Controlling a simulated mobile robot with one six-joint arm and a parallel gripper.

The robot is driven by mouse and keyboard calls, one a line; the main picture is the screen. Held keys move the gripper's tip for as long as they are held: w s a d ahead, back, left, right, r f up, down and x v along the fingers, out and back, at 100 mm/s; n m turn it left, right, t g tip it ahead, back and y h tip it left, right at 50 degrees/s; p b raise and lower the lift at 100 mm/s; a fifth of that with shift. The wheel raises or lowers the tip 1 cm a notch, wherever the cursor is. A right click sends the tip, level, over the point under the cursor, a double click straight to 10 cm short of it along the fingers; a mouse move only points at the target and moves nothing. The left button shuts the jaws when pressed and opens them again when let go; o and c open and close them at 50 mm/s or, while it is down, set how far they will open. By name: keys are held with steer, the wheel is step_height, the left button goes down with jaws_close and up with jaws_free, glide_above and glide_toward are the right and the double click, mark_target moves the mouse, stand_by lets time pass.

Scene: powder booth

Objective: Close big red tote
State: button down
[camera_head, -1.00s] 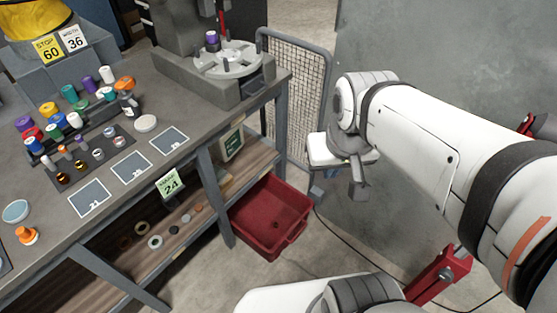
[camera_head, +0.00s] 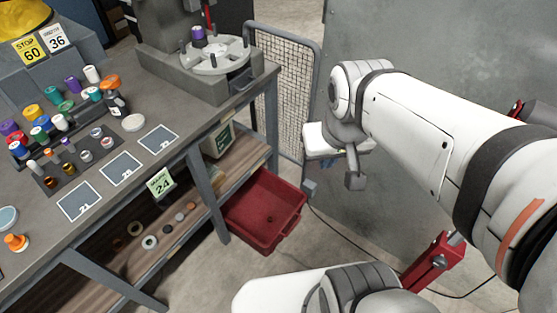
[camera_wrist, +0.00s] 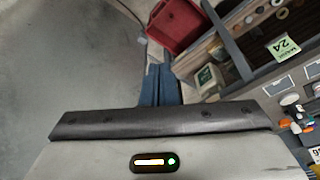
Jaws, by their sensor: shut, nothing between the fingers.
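The big red tote (camera_head: 262,235) is an open-topped bin low at the bench's right end. It juts out from the lower shelf into the aisle, and its inside looks empty. It also shows at the top of the wrist view (camera_wrist: 180,25). My gripper (camera_head: 355,182) hangs to the right of the tote and apart from it, in front of the grey wall panel. In the wrist view my blue-grey fingers (camera_wrist: 160,65) are together, with nothing seen between them, and point toward the tote.
The bench (camera_head: 230,105) carries a turntable fixture (camera_head: 215,57), several coloured bottles and square pads. The lower shelf (camera_head: 175,225) holds rings and a green-labelled box (camera_head: 218,140). A mesh guard (camera_head: 285,95) stands behind the tote. A cable lies on the open floor.

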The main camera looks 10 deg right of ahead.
steer(key=w+d+f+m+g+y+b, duration=0.1)
steer(key=w+f+m+y+b, duration=0.45)
steer(key=f, duration=0.85)
steer(key=w+d+f+m+y+b, duration=0.1)
steer(key=w+f+m+b, duration=0.2)
steer(key=w+f+b, duration=0.75)
steer(key=w+f+m+g+y+b, duration=0.1)
steer(key=w+f+m+y+b, duration=0.3)
steer(key=f, duration=1.3)
steer(key=w+d+f+m+t+h+b, duration=0.1)
steer(key=d+f+m+t+b, duration=0.3)
steer(key=f, duration=1)
steer(key=d+f+m+t+b, duration=0.1)
steer(key=d+f+m+b, duration=0.35)
steer(key=f, duration=0.95)
steer(key=w+d+f+m+t+h+b, duration=0.1)
steer(key=d+f+m+t+b, duration=0.35)
steer(key=f, duration=0.95)
steer(key=m+g+b, duration=0.2)
steer(key=b, duration=0.3)
glide_toward(290, 217)
steer(key=shift+n, duration=0.25)
steer(key=w+a+f, duration=0.2)
steer(key=f, duration=0.1)
steer(key=w+a+f, duration=0.1)
steer(key=shift+f, duration=0.15)
steer(key=shift+w+a, duration=0.4)
steer(key=shift+w, duration=0.05)
steer(key=shift+w, duration=0.1)
